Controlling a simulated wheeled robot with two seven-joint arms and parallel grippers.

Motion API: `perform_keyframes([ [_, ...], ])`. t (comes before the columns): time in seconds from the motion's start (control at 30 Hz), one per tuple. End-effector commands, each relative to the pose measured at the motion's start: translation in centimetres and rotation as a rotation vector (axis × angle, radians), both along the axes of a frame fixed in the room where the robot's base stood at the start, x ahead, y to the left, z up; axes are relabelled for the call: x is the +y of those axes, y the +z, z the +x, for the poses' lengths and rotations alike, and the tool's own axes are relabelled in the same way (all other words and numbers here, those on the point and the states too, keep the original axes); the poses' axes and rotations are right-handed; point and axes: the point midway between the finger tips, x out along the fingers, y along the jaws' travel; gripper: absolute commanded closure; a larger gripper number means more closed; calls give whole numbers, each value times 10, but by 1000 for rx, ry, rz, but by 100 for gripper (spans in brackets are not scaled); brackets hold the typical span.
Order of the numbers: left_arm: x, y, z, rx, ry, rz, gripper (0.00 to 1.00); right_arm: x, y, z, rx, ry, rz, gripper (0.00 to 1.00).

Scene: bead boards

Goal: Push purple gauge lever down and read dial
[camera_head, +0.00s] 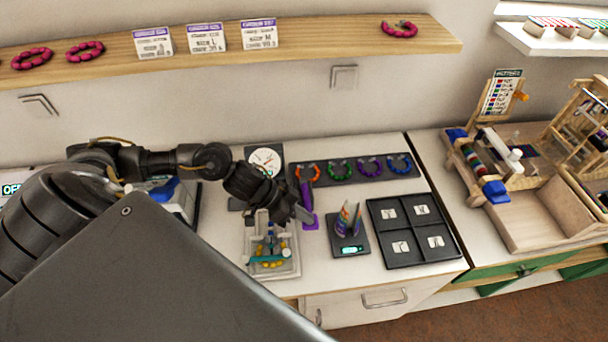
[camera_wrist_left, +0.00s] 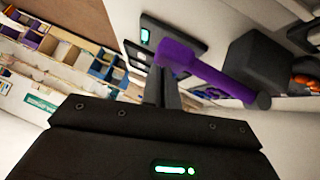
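The purple gauge lever (camera_head: 308,212) stands beside the black gauge block, under the round white dial (camera_head: 265,161) with its red needle. The dial's reading is too small to make out. In the left wrist view the lever (camera_wrist_left: 212,72) crosses the upper middle, its wide end by my fingertips. My left gripper (camera_head: 303,216) is at the lever's left side in the head view. In the wrist view the left gripper's fingers (camera_wrist_left: 161,70) are together with nothing between them; whether they touch the lever I cannot tell. My right gripper is not in view.
A board of bead bracelets (camera_head: 355,172) lies behind the lever. A small scale (camera_head: 350,249) holding a cone and a black four-part tray (camera_head: 428,229) stand to the right. A pale tray (camera_head: 288,268) with yellow beads is in front. A wooden stand (camera_head: 550,215) is far right.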

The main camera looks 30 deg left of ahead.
Motion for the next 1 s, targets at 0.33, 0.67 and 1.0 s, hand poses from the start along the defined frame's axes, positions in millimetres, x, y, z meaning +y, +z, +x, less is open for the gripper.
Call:
perform_keyframes([
  [0.33,-1,13,-2,7,-3,0,100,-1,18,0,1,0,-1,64],
  [0.67,9,48,-10,2,-7,4,100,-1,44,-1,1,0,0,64],
  [1.0,42,95,-40,2,-5,3,100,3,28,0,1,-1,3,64],
])
